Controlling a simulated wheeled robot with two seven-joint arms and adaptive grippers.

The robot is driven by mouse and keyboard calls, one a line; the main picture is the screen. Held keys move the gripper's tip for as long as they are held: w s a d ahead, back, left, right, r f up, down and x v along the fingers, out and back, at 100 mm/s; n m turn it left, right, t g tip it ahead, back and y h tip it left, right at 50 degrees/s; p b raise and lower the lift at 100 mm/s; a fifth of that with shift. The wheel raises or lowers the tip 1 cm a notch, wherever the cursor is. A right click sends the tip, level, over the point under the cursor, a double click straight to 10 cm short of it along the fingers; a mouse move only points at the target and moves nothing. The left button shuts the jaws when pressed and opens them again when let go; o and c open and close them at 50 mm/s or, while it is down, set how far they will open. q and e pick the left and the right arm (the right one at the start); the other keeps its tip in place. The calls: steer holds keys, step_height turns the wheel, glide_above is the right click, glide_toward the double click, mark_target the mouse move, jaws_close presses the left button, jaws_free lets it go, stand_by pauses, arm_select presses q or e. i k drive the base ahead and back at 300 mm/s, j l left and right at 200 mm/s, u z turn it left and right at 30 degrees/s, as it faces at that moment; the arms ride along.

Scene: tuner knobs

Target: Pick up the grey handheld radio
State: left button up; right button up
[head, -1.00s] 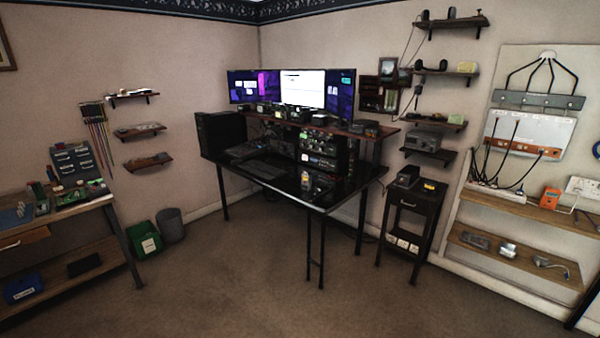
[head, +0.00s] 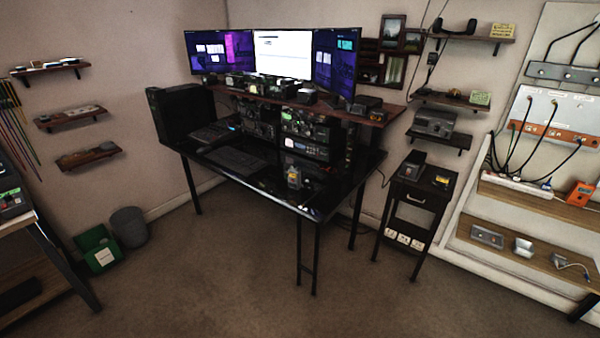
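A small greyish device with a yellow patch (head: 293,177) stands on the black desk (head: 262,186), near its front right part. It may be the grey handheld radio, but it is too small to tell. Small grey items (head: 487,237) also lie on the lower wooden shelf at the right, and I cannot make out whether one is a handheld radio. Neither of my grippers shows in the head view.
Three monitors (head: 283,55) and several radio sets crowd the desk's back and raised shelf. A dark side table (head: 417,208) stands right of the desk. A green bin (head: 97,248) and grey bin (head: 129,227) stand at left. The carpet (head: 220,275) in front is clear.

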mark_target(291, 172)
steer(key=i+j+z, duration=0.2)
steer(key=i, duration=0.25)
steer(key=i+j+z, duration=0.1)
steer(key=i+z, duration=0.15)
steer(key=i, duration=0.2)
steer(key=i+j+z, duration=0.2)
steer(key=i, duration=0.25)
